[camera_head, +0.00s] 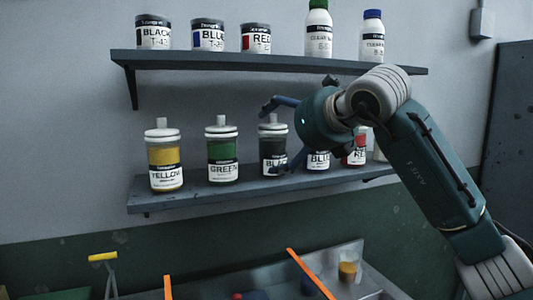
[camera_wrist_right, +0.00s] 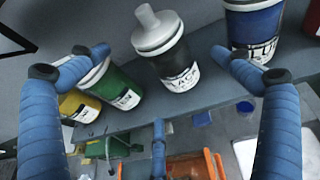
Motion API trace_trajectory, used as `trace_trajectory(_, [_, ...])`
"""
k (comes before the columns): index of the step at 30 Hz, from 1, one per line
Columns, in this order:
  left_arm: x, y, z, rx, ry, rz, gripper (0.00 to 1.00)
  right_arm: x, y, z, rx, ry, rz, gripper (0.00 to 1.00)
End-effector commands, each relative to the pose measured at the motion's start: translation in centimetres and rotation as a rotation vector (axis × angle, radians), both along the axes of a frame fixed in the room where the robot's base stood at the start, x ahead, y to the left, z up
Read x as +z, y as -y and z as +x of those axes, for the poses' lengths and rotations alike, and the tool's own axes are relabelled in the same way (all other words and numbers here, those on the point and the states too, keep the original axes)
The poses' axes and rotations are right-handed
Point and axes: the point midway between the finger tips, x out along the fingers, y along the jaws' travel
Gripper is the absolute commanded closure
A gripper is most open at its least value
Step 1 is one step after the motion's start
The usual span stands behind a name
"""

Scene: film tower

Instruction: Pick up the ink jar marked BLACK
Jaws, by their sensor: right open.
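The ink jar marked BLACK (camera_head: 273,135) stands upright on the lower shelf, third from the left, with a dark body and pale lid and knob. Part of its label is hidden by a finger. In the right wrist view the jar (camera_wrist_right: 176,62) shows between the fingers, its label partly readable. My right gripper (camera_head: 271,139) is open with blue fingers at this jar; in the wrist view the gripper (camera_wrist_right: 160,60) has a fingertip on either side of it. I cannot tell whether they touch it. My left gripper is not in view.
A GREEN jar (camera_head: 222,150) stands to the left and a BLUE jar (camera_head: 318,161) to the right, both close by. A YELLOW jar (camera_head: 164,155) is farther left. The upper shelf (camera_head: 240,61) overhead holds tins, including a BLACK tin (camera_head: 153,34), and bottles.

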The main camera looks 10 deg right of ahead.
Motion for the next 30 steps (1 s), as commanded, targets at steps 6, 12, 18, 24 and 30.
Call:
trace_trajectory(6, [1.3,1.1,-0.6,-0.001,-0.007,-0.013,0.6,-1.1,-0.9,2.8,0.0,-0.003,-0.001,0.0])
trace_trajectory(12, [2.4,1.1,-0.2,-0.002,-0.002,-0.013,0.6,-1.5,-1.2,4.2,0.001,-0.004,-0.001,0.0])
trace_trajectory(18, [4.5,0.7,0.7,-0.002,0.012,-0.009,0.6,-2.6,-1.9,7.0,0.001,-0.004,-0.001,0.0])
trace_trajectory(24, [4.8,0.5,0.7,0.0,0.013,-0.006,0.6,-3.3,-2.2,8.0,0.001,0.0,-0.002,0.0])
trace_trajectory(30, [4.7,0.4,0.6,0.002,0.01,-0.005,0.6,-3.3,-2.1,8.0,0.001,0.001,-0.002,0.06])
